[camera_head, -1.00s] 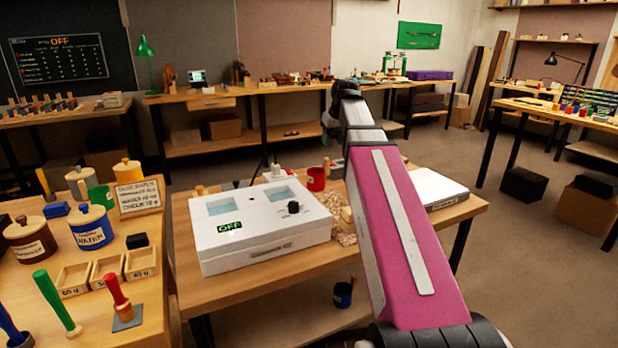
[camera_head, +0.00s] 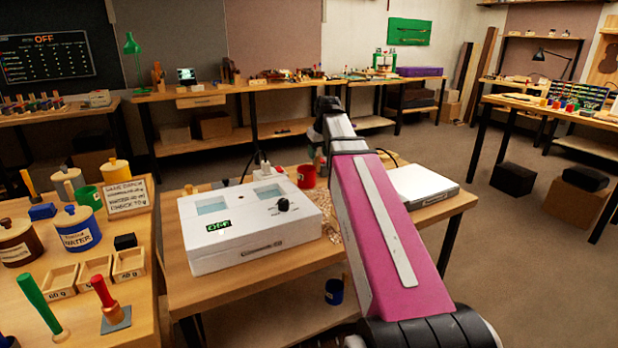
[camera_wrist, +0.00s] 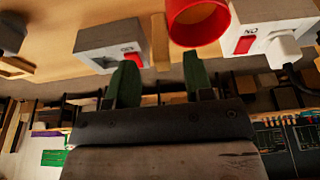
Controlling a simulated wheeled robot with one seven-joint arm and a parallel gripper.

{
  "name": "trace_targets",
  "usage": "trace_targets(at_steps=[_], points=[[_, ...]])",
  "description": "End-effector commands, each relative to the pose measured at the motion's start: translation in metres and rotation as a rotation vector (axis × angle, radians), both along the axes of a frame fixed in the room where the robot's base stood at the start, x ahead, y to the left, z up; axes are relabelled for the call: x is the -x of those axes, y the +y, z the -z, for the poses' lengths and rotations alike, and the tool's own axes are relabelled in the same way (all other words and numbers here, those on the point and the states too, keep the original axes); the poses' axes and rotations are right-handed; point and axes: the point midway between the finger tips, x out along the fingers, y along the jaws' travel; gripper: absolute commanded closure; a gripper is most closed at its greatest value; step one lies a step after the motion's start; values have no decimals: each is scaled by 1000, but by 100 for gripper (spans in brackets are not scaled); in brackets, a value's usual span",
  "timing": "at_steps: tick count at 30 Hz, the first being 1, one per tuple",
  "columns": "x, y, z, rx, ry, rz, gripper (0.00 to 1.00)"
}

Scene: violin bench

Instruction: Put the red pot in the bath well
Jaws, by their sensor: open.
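The red pot (camera_head: 307,176) stands on the bench behind the white bath, just left of my arm. In the wrist view the red pot (camera_wrist: 199,24) is at the top, beyond the right fingertip. The bath (camera_head: 250,243) is a white box with two pale wells, a left well (camera_head: 212,205) and a right well (camera_head: 268,191), and a panel reading OFF. My gripper (camera_wrist: 160,76) has two dark green fingers, apart and empty. I cannot tell whether a finger touches the pot. In the head view my arm mostly hides the gripper.
Two socket boxes with red switches, one on the left (camera_wrist: 112,48) and one on the right (camera_wrist: 272,22), flank the pot in the wrist view. A white flat box (camera_head: 422,188) lies right of my arm. A dark blue pot (camera_head: 334,291) is below the bench top.

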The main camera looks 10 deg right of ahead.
Motion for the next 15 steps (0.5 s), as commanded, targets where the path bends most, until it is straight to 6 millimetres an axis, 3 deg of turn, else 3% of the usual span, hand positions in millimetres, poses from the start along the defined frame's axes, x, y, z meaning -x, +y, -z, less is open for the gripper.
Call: trace_targets(at_steps=[6, 15], points=[[-8, 5, 27, 0, 2, 0, 53], [-10, 5, 33, 0, 0, 0, 53]])
